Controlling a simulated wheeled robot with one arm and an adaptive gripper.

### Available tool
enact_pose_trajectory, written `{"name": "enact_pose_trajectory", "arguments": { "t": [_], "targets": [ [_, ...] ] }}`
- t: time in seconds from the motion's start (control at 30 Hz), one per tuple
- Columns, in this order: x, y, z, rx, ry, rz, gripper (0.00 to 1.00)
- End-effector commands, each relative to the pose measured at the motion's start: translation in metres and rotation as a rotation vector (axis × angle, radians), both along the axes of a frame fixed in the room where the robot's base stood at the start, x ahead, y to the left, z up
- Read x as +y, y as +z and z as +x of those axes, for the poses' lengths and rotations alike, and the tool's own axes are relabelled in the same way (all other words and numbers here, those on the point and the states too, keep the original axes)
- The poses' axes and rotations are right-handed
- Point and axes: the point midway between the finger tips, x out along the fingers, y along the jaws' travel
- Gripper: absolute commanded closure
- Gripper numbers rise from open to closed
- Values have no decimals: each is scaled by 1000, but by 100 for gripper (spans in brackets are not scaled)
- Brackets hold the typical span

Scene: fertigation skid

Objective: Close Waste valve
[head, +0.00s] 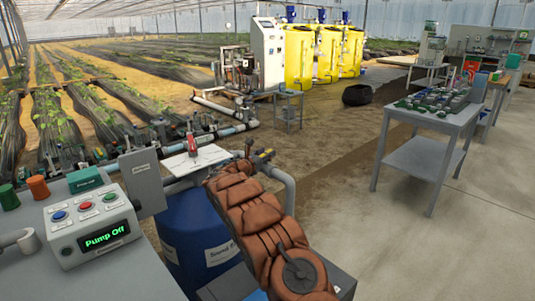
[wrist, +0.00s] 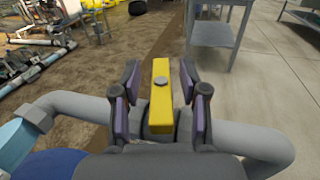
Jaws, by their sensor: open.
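A valve with a yellow handle (wrist: 161,68) sits on a grey pipe (wrist: 88,106) in the wrist view. The handle appears to point across the pipe, away from the camera. My gripper (wrist: 160,98) is open, with one finger on each side of the handle and gaps between pads and handle. In the head view my gripper (head: 250,154) is at the pipe, and a small part of the yellow handle (head: 264,154) shows beyond my arm. No label naming this valve is readable.
A blue drum (head: 193,238) stands below the pipe. A white plate with a red-handled item (head: 192,142) is left of my gripper. A control box (head: 93,231) reads "Pump Off". A grey table (head: 432,119) with parts stands at right, with clear floor before it.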

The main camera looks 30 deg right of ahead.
Motion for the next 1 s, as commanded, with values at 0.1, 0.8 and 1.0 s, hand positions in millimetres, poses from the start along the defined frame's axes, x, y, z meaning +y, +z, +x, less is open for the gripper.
{"name": "enact_pose_trajectory", "arguments": {
  "t": [0.1,0.8,1.0],
  "targets": [
    [-8,0,2,-1,-2,1,56],
    [-11,0,4,1,-1,1,90],
    [-11,0,3,1,-1,1,100]
  ]
}}
